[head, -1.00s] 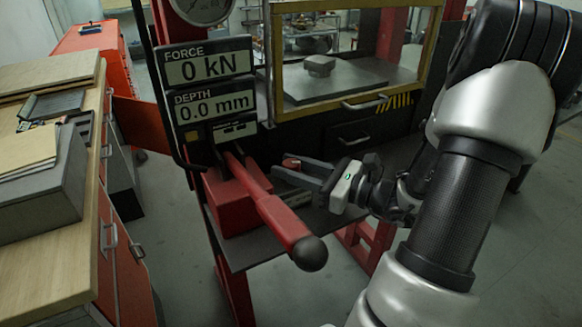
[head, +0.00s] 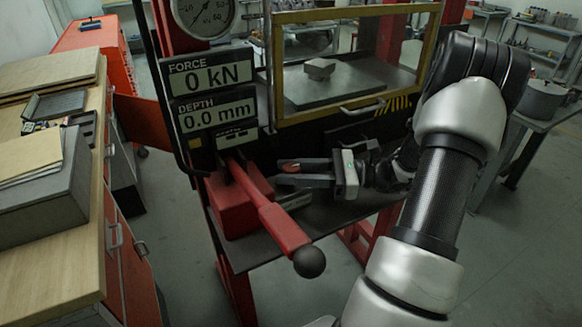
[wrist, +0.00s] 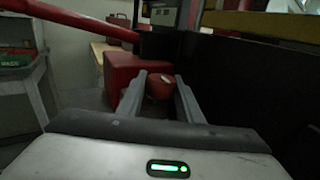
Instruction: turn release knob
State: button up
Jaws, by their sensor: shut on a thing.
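The release knob (wrist: 160,86) is small, round and red with a pale mark on top, and sits beside the red pump block (wrist: 122,76). In the head view a bit of the knob (head: 291,167) shows between my fingertips. My gripper (head: 285,174) reaches in from the right, its grey fingers roughly level, and is shut on the knob. The wrist view shows one finger of my gripper (wrist: 161,80) on each side of the knob. The knob's underside is hidden.
The red pump lever (head: 270,215) with a black ball end slopes toward me, just left of my gripper. Behind is the press with its yellow-framed guard (head: 345,110). A display panel (head: 210,90) reads 0 kN and 0.0 mm. A wooden bench (head: 60,250) is at left.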

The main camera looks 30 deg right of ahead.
jog(key=shift+n+g+y, duration=0.3)
jog(key=shift+n+g, duration=0.2)
jog(key=shift+g, duration=0.2)
jog(key=o, duration=1)
jog(key=shift+o, duration=0.2)
jog(key=v, duration=1.7)
jog(key=shift+s+d, duration=0.1)
jog(key=shift+d, duration=0.1)
